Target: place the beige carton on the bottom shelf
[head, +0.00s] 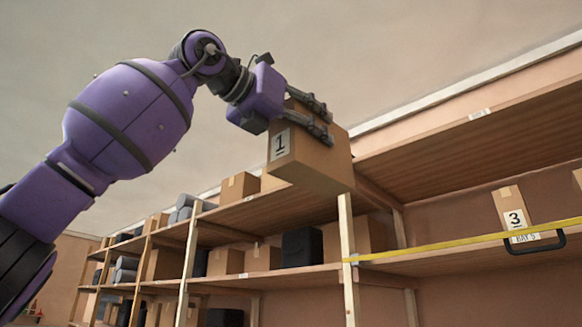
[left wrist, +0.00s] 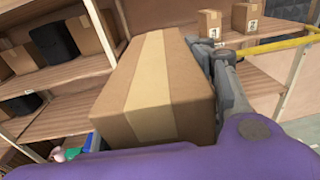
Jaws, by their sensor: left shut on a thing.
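My left gripper (head: 322,121) is shut on a beige carton (head: 312,160) with a white label marked 1. It holds the carton up in the air, slightly tilted, in front of the shelving's upper level. In the left wrist view the carton (left wrist: 160,85) fills the middle, with a pale tape strip along its top and a grey finger along its right side. The shelving shows an upper shelf (head: 470,150) and a lower shelf (head: 440,262). I cannot tell whether a further shelf lies below the frame. My right gripper is not in view.
A yellow strip (head: 450,240) crosses the right bay in front of the lower shelf. A carton marked 3 (head: 509,204) stands there, near a black handle-like loop (head: 535,243). Black bins (head: 302,247) and several cartons fill the left bays. A wooden post (head: 346,245) stands below the held carton.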

